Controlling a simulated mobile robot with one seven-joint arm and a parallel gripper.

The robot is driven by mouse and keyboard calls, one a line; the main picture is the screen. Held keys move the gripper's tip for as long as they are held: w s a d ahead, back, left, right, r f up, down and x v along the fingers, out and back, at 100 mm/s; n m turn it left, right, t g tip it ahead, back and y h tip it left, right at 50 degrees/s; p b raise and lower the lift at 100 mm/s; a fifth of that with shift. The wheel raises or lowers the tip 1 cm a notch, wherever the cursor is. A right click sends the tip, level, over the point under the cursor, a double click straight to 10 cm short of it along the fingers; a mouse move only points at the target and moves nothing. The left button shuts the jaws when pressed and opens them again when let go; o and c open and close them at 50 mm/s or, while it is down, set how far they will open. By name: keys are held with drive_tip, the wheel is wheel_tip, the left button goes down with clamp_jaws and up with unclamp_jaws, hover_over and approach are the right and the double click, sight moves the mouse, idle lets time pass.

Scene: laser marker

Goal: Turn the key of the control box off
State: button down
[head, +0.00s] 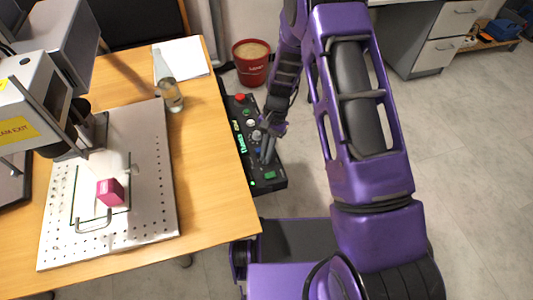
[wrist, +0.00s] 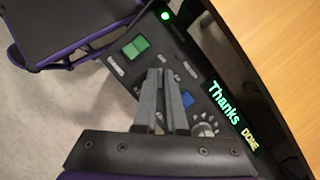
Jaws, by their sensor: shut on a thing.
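The black control box (head: 262,186) hangs along the right edge of the desk. In the wrist view its panel (wrist: 170,52) fills the middle, with a green button (wrist: 136,46), a blue button (wrist: 200,129) and a lit green display (wrist: 224,102) reading "Thanks" and "DONE". My gripper (head: 267,153) is over the panel, near its green-button end. In the wrist view my gripper's fingers (wrist: 162,76) are close together and reach down to the panel between the green and blue buttons. They are shut on the key, which they hide, so its angle cannot be told.
A red button (head: 240,97) is at the box's far end. The wooden desk (head: 215,180) beside it carries a perforated plate (head: 150,215) with a pink cube (head: 110,192), and a glass bottle (head: 170,95). A red bucket (head: 251,65) stands on the floor behind.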

idle(0.3)
drive_tip(key=c, duration=1)
unclamp_jaws()
drive_tip(key=p+v, duration=0.1)
drive_tip(key=v, duration=1.6)
drive_tip(key=shift+w+d+r, duration=0.1)
drive_tip(key=shift+w+r, duration=0.1)
